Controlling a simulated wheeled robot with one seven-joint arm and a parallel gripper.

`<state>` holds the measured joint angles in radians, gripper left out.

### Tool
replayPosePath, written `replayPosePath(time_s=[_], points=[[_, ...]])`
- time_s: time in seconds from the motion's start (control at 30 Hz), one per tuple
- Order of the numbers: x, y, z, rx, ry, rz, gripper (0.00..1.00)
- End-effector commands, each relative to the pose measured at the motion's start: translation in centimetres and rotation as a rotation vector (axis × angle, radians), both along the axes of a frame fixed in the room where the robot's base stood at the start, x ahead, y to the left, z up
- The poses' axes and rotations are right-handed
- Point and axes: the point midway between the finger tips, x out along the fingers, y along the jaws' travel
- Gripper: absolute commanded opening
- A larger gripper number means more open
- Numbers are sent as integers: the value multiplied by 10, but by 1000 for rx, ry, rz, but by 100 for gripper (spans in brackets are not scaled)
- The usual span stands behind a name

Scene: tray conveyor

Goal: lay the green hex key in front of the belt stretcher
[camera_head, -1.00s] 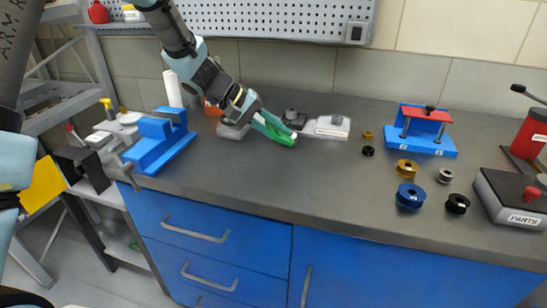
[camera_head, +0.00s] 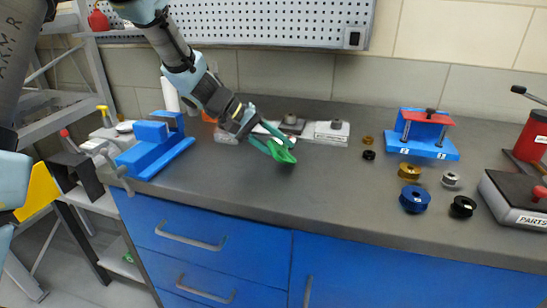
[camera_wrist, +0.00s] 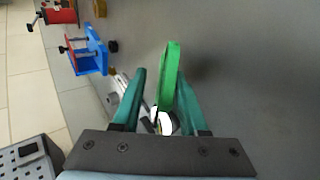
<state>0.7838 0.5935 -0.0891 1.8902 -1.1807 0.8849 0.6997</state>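The green hex key (camera_head: 280,152) is at the tip of my gripper (camera_head: 275,143), over the worktop in front of the grey and white blocks. In the wrist view the green hex key (camera_wrist: 170,80) stands between the two teal fingers (camera_wrist: 162,85) and reaches past their tips. It moves with the fingers, so my gripper looks shut on it; the contact itself is not clear. A blue stand with a red crossbar (camera_head: 427,118), which looks like the belt stretcher, stands at the right back. It also shows at the upper left of the wrist view (camera_wrist: 92,55).
A blue vise-like block (camera_head: 155,150) stands left of my gripper. Several rollers, one large and blue (camera_head: 414,198), lie in front of the red-barred stand. A parts box (camera_head: 515,200) is at the far right. The worktop middle is clear.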

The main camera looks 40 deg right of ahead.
Motion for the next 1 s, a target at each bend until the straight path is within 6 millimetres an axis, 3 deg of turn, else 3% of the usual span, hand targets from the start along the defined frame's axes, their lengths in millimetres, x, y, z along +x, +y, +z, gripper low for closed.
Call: replayPosePath(time_s=[0.7, 1.0], points=[[33, 42, 46, 0, 0, 2, 42], [37, 49, 52, 0, 0, 0, 42]])
